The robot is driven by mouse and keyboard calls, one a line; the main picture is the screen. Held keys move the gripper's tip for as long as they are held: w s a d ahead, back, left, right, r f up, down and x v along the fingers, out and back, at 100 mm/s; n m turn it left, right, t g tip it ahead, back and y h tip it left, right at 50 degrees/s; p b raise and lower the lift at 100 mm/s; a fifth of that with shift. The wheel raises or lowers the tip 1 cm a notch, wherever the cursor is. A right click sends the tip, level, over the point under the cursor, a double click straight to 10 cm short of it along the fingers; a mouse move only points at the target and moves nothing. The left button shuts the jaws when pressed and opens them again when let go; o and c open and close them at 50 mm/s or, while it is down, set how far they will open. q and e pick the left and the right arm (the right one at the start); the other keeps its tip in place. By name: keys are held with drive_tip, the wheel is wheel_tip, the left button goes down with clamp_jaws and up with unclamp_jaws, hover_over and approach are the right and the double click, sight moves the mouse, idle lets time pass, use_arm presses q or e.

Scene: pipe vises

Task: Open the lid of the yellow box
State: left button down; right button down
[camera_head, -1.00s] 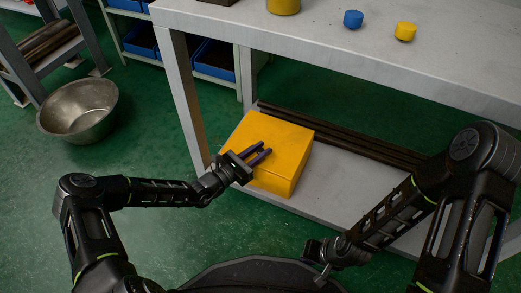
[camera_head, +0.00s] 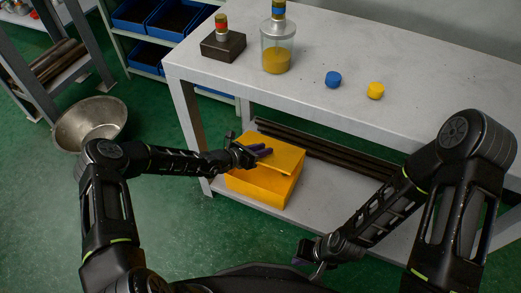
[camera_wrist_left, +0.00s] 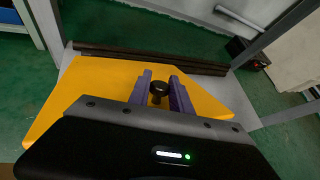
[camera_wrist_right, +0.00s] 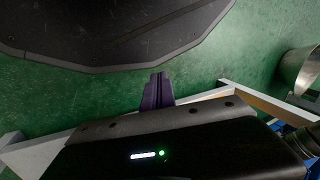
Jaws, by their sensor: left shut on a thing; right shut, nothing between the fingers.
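The yellow box (camera_head: 260,190) stands on the low shelf of the grey workbench. Its flat yellow lid (camera_head: 285,157) is raised above the box, with a gap showing at the front. My left gripper (camera_head: 262,151) is over the lid. In the left wrist view the left gripper (camera_wrist_left: 158,86) is shut on the lid's dark round knob (camera_wrist_left: 158,88), and the lid (camera_wrist_left: 85,90) spreads out below it. My right gripper (camera_head: 301,258) is low in front of the bench, away from the box. In the right wrist view its fingers (camera_wrist_right: 158,90) are together and empty.
Dark pipes (camera_head: 330,155) lie behind the box on the shelf. The bench top (camera_head: 430,110) above holds a glass jar (camera_head: 277,50), a dark block (camera_head: 223,46), a blue cap (camera_head: 333,79) and a yellow cap (camera_head: 376,91). A metal bowl (camera_head: 92,122) stands on the floor at left.

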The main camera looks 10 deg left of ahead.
use_arm(q)
drive_tip(key=shift+w+d+r+g, duration=0.2)
drive_tip(key=shift+w+r+g, duration=0.3)
drive_tip(key=shift+w+r, duration=0.25)
use_arm(e)
drive_tip(key=shift+s+a+r, duration=0.1)
drive_tip(key=shift+r, duration=0.2)
